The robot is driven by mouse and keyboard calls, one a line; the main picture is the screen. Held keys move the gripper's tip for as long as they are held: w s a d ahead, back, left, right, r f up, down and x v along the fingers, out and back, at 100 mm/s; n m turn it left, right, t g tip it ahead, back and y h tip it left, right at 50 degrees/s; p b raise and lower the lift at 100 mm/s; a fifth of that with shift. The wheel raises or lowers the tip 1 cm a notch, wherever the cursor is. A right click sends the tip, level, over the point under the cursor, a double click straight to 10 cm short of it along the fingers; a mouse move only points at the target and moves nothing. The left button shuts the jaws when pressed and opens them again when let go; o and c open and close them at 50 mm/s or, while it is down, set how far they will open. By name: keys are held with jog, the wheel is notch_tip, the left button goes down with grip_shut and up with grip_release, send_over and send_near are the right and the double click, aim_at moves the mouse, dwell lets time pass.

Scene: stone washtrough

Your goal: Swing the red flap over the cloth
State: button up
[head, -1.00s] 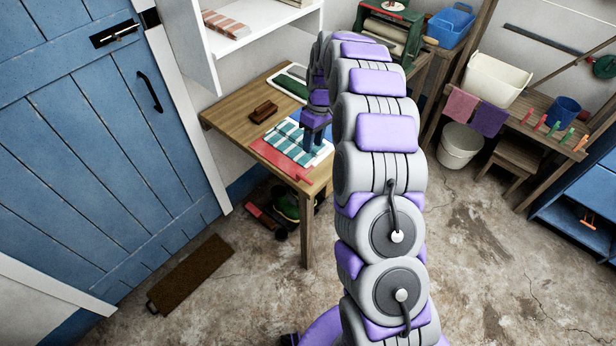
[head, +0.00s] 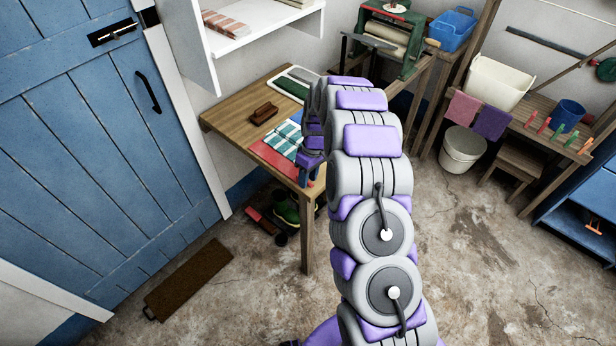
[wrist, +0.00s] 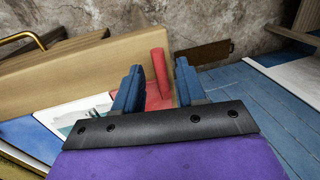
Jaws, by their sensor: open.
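The red flap (head: 268,152) lies flat on the wooden table at its near edge. A teal-and-white striped cloth (head: 286,136) lies beside it, partly hidden by my arm. My gripper (head: 310,179) is pointed down at the table's front corner. In the wrist view, my gripper (wrist: 158,68) has its two blue fingers spread apart. A red bar (wrist: 160,73) of the flap stands between the fingertips in that view; I cannot tell whether they touch it. Part of the cloth (wrist: 88,114) shows left of the fingers, with a blue panel (wrist: 28,136) farther left.
A brown brush-like block (head: 264,112) and a white tray with a green cloth (head: 291,84) are on the table (head: 232,113). A white shelf (head: 262,28) hangs above it. Boots (head: 287,212) stand underneath. The blue door (head: 90,150) is at left; a brown mat (head: 190,280) lies on the floor.

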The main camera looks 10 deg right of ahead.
grip_shut()
dwell(0.3)
dwell(0.4)
